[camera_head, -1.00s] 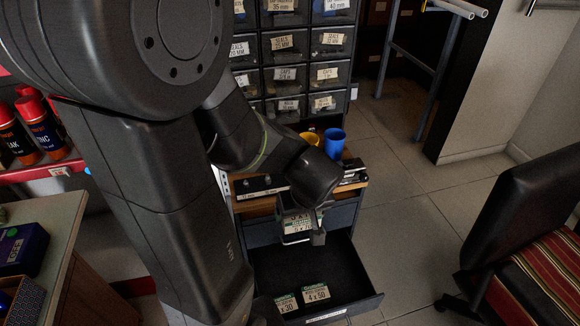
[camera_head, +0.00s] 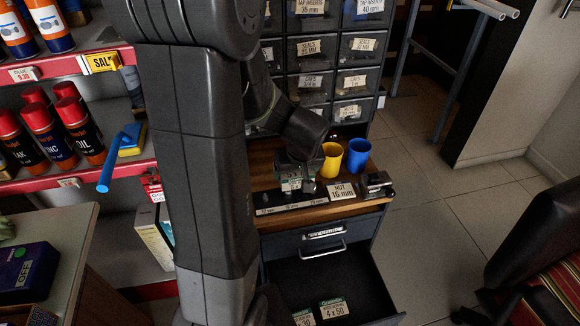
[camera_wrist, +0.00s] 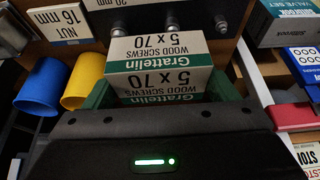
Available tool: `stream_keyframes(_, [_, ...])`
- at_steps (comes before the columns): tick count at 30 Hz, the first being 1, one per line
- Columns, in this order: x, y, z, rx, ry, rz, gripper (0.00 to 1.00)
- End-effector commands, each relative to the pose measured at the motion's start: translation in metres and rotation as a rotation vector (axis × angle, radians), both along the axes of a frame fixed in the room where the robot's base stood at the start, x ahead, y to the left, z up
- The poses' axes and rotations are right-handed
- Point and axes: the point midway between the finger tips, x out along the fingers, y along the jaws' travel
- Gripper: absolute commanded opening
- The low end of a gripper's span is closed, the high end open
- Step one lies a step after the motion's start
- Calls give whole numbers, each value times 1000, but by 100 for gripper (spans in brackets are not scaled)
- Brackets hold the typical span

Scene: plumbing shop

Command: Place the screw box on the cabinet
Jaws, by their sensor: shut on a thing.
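The screw box, a white and green carton marked "Grattelin wood screws 5 x 70" (camera_wrist: 155,72), is held at my gripper (camera_wrist: 155,100) in the wrist view. In the head view my gripper (camera_head: 294,172) is over the cabinet's wooden top, and the box's small label (camera_head: 291,182) shows below it. The fingers are mostly hidden behind my wrist. The cabinet (camera_head: 265,222) is dark with a wooden top. I cannot tell whether the box touches the top.
On the cabinet top stand a yellow cup (camera_head: 331,160), a blue cup (camera_head: 358,155), a "NUT 16 mm" card (camera_head: 341,193) and a dark metal piece (camera_head: 376,185). An open drawer (camera_head: 365,290) below holds screw boxes. A red-edged shelf (camera_head: 110,167) is at left.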

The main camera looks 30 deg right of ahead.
Motion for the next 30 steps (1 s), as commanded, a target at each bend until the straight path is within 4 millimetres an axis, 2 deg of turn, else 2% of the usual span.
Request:
stream_keyframes(3, [30, -7, 1, -1, 0, 4, 43])
stream_keyframes(11, [80, -19, 0, -1, 0, 2, 43])
stream_keyframes(12, [77, -19, -11, 2, 3, -1, 43])
stream_keyframes(15, [76, -18, -24, 2, 3, -1, 43])
stream_keyframes(22, [76, -18, -38, 1, 1, -1, 43])
stream_keyframes(27, [75, -18, -64, 1, 3, -2, 43])
stream_keyframes(30, [79, -19, -70, 0, 1, 1, 43])
